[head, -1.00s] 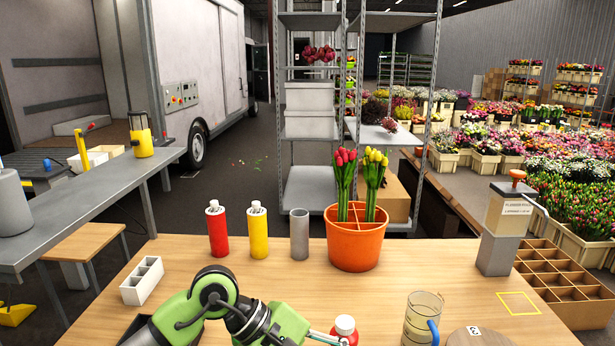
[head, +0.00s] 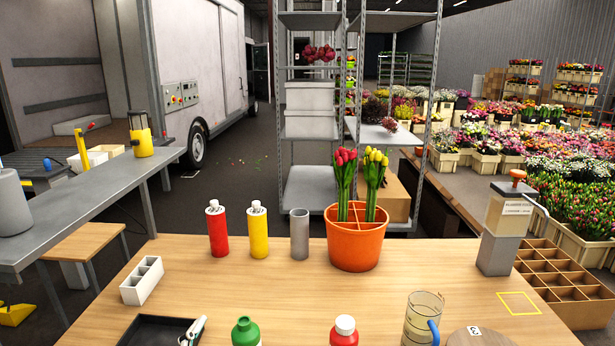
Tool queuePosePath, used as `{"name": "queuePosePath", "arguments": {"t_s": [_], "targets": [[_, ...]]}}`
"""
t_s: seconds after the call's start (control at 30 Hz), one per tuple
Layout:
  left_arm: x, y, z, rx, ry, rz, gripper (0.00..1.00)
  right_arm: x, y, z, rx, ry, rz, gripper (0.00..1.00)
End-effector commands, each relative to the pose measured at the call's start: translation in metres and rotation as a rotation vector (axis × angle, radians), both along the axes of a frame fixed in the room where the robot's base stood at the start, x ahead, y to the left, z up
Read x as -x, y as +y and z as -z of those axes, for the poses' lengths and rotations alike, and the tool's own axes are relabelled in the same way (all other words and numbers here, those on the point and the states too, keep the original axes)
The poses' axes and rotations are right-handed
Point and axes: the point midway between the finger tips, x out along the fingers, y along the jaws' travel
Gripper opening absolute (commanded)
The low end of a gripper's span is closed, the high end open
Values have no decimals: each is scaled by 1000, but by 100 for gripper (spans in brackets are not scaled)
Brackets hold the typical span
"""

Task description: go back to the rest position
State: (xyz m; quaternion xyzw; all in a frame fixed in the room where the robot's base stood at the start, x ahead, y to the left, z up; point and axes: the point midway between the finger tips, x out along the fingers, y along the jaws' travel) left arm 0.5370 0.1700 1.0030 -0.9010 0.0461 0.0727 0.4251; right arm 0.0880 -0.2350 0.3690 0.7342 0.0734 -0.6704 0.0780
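Neither of my grippers shows in the head view now, and no arm is over the table. An orange divided bucket (head: 356,245) stands on the wooden table (head: 210,287). A bunch of red tulips (head: 345,185) and a bunch of yellow tulips (head: 373,186) stand upright in it, in separate compartments as far as I can see.
A red bottle (head: 217,230), a yellow bottle (head: 258,231) and a grey cylinder (head: 299,235) stand left of the bucket. Along the front edge are a black tray (head: 150,331), a green bottle (head: 246,333), a red bottle with white cap (head: 344,332) and a clear jug (head: 421,320). The table's middle is clear.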

Motion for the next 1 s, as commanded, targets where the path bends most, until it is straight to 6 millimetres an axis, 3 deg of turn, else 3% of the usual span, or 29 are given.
{"name": "queuePosePath", "arguments": {"t_s": [0.03,0.1,0.23,0.4,0.63,0.87,1.0], "targets": [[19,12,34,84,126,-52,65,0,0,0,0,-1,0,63],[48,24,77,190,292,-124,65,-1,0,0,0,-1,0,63],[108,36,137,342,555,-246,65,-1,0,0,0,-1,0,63],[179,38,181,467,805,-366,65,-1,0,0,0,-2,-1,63],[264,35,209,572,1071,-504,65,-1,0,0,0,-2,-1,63],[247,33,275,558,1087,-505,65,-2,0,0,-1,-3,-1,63],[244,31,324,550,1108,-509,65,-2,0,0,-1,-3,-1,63]]}}
